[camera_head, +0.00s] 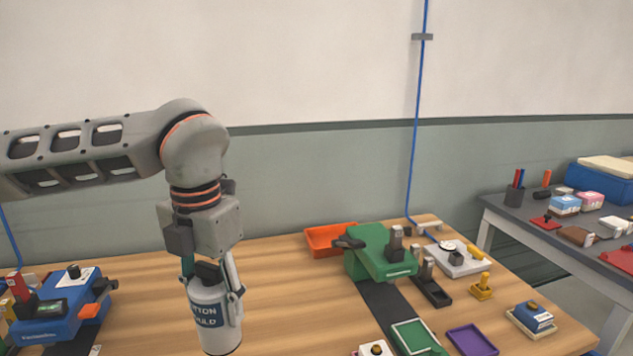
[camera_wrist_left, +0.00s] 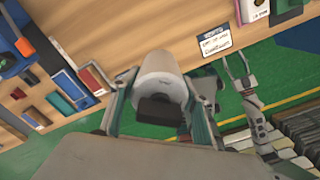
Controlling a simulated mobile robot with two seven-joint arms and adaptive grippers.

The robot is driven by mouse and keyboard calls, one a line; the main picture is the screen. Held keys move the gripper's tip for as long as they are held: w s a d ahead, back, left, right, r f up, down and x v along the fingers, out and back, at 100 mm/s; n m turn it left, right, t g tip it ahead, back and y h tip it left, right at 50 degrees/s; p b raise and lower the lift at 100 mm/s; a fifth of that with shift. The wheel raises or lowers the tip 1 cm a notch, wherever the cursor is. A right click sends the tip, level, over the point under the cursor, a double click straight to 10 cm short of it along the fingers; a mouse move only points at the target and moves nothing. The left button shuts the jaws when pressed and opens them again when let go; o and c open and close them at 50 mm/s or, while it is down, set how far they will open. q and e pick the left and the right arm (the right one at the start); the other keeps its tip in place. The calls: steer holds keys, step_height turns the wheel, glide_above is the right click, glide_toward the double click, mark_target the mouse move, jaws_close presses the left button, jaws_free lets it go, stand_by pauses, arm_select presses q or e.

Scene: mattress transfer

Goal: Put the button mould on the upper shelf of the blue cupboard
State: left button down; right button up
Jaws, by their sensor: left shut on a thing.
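The button mould (camera_head: 215,325) is a light grey cylinder with a dark label band, partly readable. My left gripper (camera_head: 213,288) points down and is shut on its upper part, holding it upright over the front of the wooden table. In the left wrist view the mould (camera_wrist_left: 163,75) sits between the fingers of my left gripper (camera_wrist_left: 158,105). What looks like my right gripper (camera_wrist_left: 238,75) shows small beyond it; its jaws are unclear. The blue cupboard is not in view.
The wooden table (camera_head: 285,290) has bare space right of the mould. A blue machine (camera_head: 55,308) stands left. A green press (camera_head: 380,255), an orange tray (camera_head: 328,240), a purple tray (camera_head: 472,341) and small tools lie right. A grey side table (camera_head: 550,215) stands beyond.

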mark_target(196, 316)
arm_select(q)
steer(key=m, duration=0.1)
steer(key=a+f+m, duration=0.1)
steer(key=m, duration=0.3)
steer(key=shift+a+f, duration=0.15)
steer(key=shift+a, duration=0.1)
steer(key=m, duration=0.1)
steer(key=a+f+m, duration=0.1)
steer(key=m, duration=0.1)
steer(key=shift+s, duration=0.1)
steer(key=m, duration=0.1)
steer(key=f+m, duration=0.1)
steer(key=m, duration=0.1)
steer(key=shift+a, duration=0.4)
steer(key=s+a+f+m, duration=0.1)
steer(key=f+m, duration=0.4)
steer(key=m, duration=0.5)
steer(key=s+a+f+m, duration=0.1)
steer(key=a+f+m, duration=0.3)
steer(key=m, duration=0.6)
step_height(196, 316, down, 2)
steer(key=shift+m+p, duration=0.3)
steer(key=shift+p, duration=0.05)
